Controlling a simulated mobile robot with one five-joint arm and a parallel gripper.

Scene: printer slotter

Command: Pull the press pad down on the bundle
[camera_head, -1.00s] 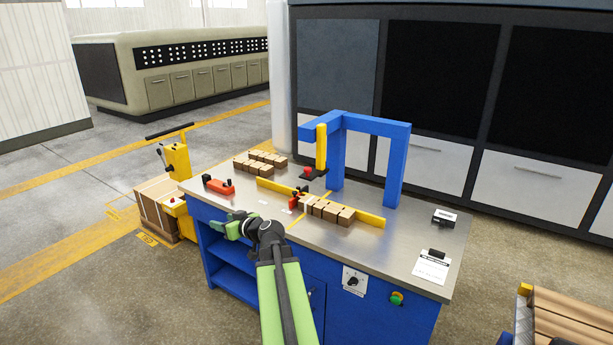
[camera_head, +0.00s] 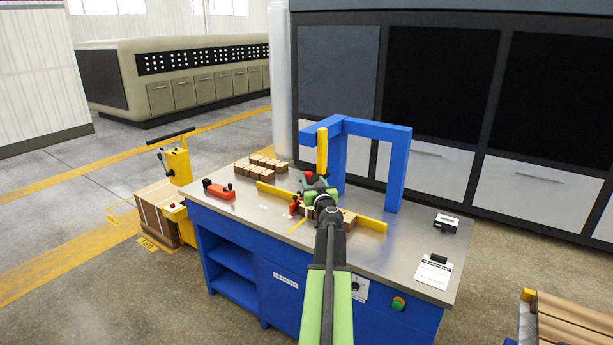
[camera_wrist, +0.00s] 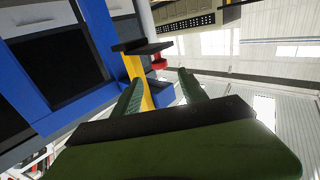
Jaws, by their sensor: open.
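The press pad is a dark plate at the foot of a yellow column (camera_head: 322,150) under a blue frame arm. In the head view my gripper hides most of the pad, and its red knob (camera_head: 309,175) shows just left. In the wrist view the dark pad (camera_wrist: 138,47), red knob (camera_wrist: 158,62) and yellow column (camera_wrist: 132,68) lie beyond my fingertips. The bundle of brown blocks (camera_head: 348,219) stands on the bench below, partly hidden by my arm. My gripper (camera_head: 319,184) is open; its green fingers (camera_wrist: 160,80) are apart with nothing held.
The blue press frame (camera_head: 376,131) stands over the bench (camera_head: 405,240). A yellow fence (camera_head: 371,224) runs behind the bundle, with a red clamp (camera_head: 295,206) at its left. More brown blocks (camera_head: 262,165) and a red tool (camera_head: 219,191) lie at left.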

